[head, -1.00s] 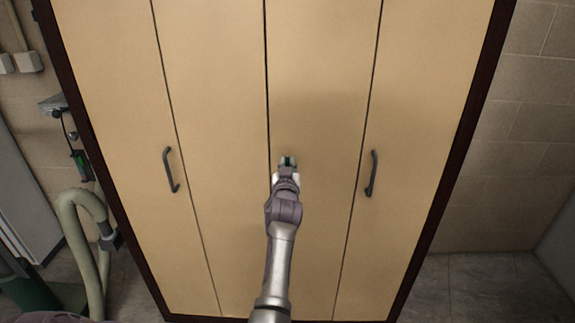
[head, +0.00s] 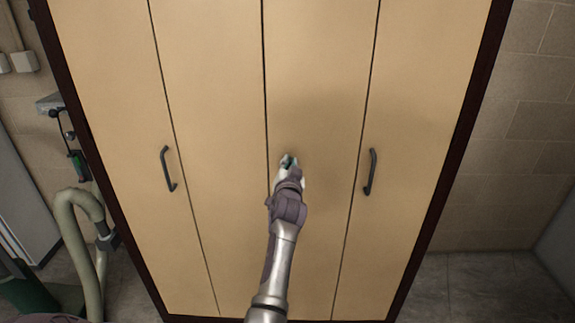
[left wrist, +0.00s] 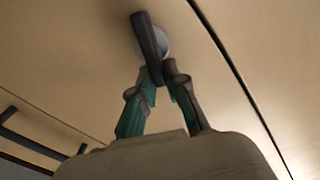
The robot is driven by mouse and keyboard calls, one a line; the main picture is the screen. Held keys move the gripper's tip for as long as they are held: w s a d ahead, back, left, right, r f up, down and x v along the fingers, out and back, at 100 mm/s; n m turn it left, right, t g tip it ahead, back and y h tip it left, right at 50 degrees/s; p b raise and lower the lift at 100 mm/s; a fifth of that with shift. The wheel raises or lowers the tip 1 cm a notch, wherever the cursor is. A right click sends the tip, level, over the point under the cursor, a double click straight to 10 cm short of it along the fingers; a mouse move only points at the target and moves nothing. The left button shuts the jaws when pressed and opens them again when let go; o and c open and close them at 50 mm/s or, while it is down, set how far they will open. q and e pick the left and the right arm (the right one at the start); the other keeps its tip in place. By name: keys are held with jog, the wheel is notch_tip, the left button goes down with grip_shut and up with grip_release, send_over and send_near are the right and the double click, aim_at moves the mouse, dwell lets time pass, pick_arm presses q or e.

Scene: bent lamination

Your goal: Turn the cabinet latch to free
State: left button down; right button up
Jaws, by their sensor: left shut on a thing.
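The cabinet latch (left wrist: 149,42) is a dark bar on a round pale base, set on the tan door, and shows in the left wrist view. It stands slightly tilted in that picture. My left gripper (left wrist: 161,82) has its green-and-grey fingers closed on the lower end of the bar. In the head view my left gripper (head: 288,162) is at the cabinet (head: 320,90), just right of the middle door seam, and it hides the latch there. My right gripper is in neither view.
Dark bar handles stand out on the doors to the left (head: 168,169) and right (head: 370,172) of my arm. A pale hose (head: 72,205) and a wall-side device are left of the cabinet. Bare floor (head: 480,290) shows at the right.

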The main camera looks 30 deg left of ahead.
pick_arm(q)
jog(key=shift+w+d+f+m, duration=0.2)
jog(key=shift+f+m, duration=0.15)
jog(key=shift+m, duration=1.8)
jog(key=shift+w+d+f+m, duration=0.15)
jog(key=shift+f+m, duration=0.25)
jog(key=shift+m, duration=1.7)
jog(key=shift+w+d+f+m, duration=0.1)
jog(key=shift+d+f+m, duration=0.2)
jog(key=shift+m, duration=1.85)
jog(key=shift+a, duration=0.1)
jog(key=c, duration=1.2)
grip_release()
jog(key=shift+a+f, duration=0.1)
jog(key=shift+f, duration=0.1)
jog(key=v, duration=1.2)
